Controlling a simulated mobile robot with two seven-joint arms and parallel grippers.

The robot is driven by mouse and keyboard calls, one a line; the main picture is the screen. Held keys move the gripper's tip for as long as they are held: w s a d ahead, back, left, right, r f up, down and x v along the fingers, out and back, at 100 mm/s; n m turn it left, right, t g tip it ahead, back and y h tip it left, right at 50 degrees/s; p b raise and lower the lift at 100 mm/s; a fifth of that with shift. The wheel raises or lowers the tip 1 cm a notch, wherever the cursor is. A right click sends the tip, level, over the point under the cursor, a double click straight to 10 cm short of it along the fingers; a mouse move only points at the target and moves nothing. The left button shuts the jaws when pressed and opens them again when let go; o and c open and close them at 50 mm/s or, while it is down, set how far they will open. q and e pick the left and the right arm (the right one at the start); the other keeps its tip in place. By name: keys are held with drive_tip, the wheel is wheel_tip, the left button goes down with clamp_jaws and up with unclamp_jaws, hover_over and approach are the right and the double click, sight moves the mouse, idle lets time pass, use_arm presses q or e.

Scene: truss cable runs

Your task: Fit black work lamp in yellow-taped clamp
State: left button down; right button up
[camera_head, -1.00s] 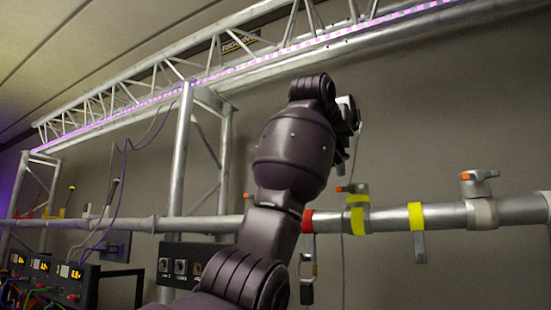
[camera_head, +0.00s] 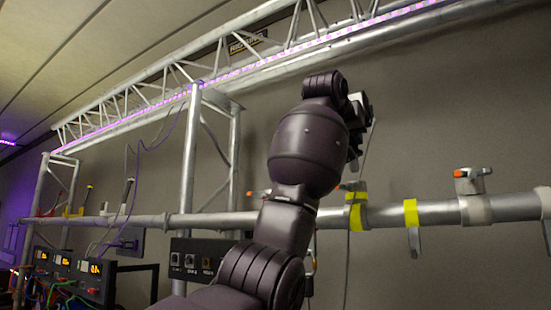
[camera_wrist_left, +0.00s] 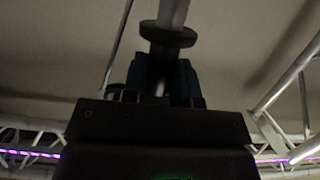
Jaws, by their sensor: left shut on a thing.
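My left gripper (camera_head: 358,112) is raised in front of the wall, above the pipe, mostly turned away behind my wrist. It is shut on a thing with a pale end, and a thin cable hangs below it. In the left wrist view, a grey rod with a dark round collar (camera_wrist_left: 168,35) rises from between the dark fingers (camera_wrist_left: 165,82); I take it for the work lamp, though its lamp form cannot be made out. The yellow-taped clamp (camera_head: 356,218) sits on the pipe below the gripper, with an orange-tipped lever on top. The held thing is apart from it. My right gripper is not in view.
The horizontal pipe (camera_head: 435,213) also bears a yellow band (camera_head: 411,213) with a hanging grey piece and a grey-banded clamp (camera_head: 472,184). A lit truss (camera_head: 200,84) runs above. Boxes with cables (camera_head: 75,268) stand at lower left. The wall between truss and pipe is clear.

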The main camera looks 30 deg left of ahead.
sight(353, 164)
use_arm(q)
drive_tip(key=shift+s+f, duration=0.1)
drive_tip(key=shift+s, duration=0.1)
idle(0.6)
drive_tip(key=shift+f+b, duration=2.75)
drive_tip(key=shift+f, duration=0.4)
idle(2.1)
drive_tip(key=c, duration=0.8)
unclamp_jaws()
drive_tip(key=shift+w+f, duration=0.1)
